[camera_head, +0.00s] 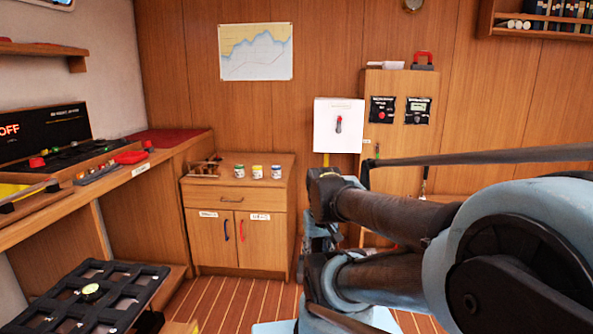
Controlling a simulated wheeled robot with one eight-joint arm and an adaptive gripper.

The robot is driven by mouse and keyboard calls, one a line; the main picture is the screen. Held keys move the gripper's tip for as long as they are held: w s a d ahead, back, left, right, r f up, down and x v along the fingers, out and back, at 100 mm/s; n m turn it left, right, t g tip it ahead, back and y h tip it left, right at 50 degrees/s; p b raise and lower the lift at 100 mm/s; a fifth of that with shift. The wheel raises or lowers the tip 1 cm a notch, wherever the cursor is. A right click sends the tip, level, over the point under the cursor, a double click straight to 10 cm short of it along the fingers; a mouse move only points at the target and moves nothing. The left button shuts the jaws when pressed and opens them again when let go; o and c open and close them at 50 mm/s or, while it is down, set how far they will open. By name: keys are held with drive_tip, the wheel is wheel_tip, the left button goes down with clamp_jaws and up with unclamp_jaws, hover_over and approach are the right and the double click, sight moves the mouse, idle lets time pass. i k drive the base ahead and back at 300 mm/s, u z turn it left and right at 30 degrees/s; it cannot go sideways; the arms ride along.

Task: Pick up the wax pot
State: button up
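Three small pots with coloured labels stand in a row on top of the low wooden cabinet (237,198). The lettering is too small to read, so I cannot tell which one is the wax pot. My arm is folded across the right foreground, apart from the pots. I cannot make out my gripper's fingers.
A wooden rack (205,169) stands left of the pots. A long bench (150,172) with a control panel runs along the left wall. Plank floor (225,301) shows before the cabinet.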

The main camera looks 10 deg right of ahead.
sight(276, 169)
drive_tip(key=z, duration=0.05)
drive_tip(key=i, duration=1.6)
drive_tip(key=u, duration=0.15)
